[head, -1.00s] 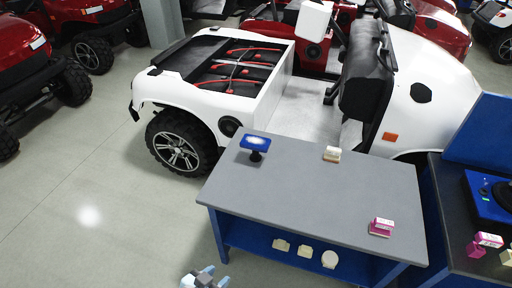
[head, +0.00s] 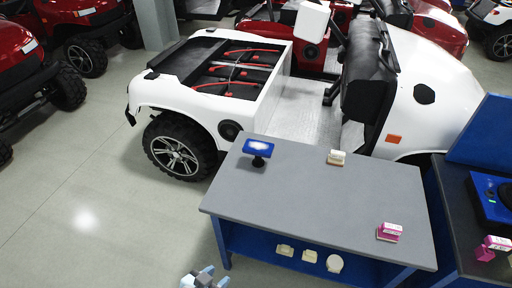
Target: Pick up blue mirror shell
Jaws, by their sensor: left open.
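The blue mirror shell (head: 258,147) stands at the far left corner of the grey-topped table (head: 310,205), on a short dark stem. Its upper face is blue with a bright glare. My left gripper (head: 206,272) is at the bottom edge of the head view, over the floor in front of the table's left side. It is open and empty, well apart from the shell. My right gripper is not in the view.
A cream block (head: 336,157) and a pink-and-white block (head: 389,232) stand on the table. Several pale pieces lie on its lower blue shelf (head: 262,243). A white cart (head: 190,105) stands close behind. Open floor (head: 90,225) lies to the left.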

